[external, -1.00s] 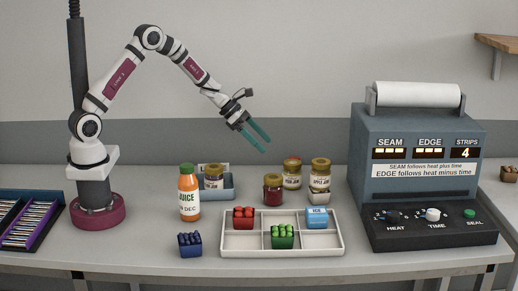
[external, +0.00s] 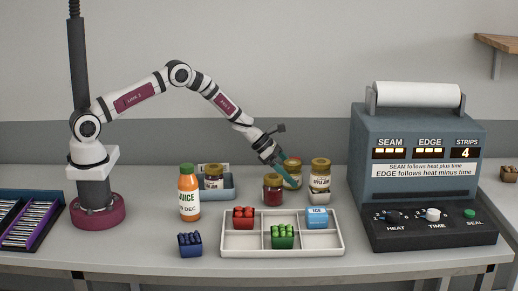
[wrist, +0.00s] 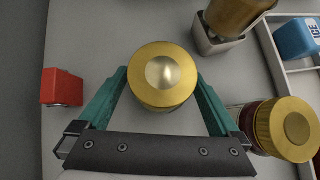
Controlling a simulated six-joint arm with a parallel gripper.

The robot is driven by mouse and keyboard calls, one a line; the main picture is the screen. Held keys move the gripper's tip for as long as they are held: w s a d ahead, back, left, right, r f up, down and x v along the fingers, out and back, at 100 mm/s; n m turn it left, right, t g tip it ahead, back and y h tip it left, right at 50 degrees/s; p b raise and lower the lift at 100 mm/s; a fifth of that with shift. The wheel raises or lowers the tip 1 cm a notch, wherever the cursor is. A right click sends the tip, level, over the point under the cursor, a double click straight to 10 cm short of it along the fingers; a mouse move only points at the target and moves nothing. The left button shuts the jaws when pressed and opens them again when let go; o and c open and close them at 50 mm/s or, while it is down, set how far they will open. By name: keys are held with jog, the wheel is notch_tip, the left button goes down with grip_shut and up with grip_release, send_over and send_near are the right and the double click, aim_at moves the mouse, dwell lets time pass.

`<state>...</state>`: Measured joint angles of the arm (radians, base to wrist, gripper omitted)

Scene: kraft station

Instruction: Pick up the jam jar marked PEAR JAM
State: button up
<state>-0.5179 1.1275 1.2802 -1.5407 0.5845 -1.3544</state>
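A jar (external: 294,180) with a gold lid and a pale label stands in the middle of the jar group, partly hidden by my gripper (external: 284,174). Its label is too small and too covered to read now. In the wrist view the gold lid of this jar (wrist: 163,77) lies between the two teal fingers of my gripper (wrist: 163,76). A dark red jar (external: 273,190) stands just left in the external view. Another jar (external: 320,174) stands right, on a small holder.
A fourth jar (external: 213,178) sits in a blue-grey bin (external: 232,185). A juice bottle (external: 189,195) stands left of the white tray (external: 250,251), which holds coloured blocks. A red block (wrist: 62,87) lies left in the wrist view. The sealing machine (external: 425,170) fills the right side.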

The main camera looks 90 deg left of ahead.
jog(key=shift+r, duration=0.1)
grip_shut()
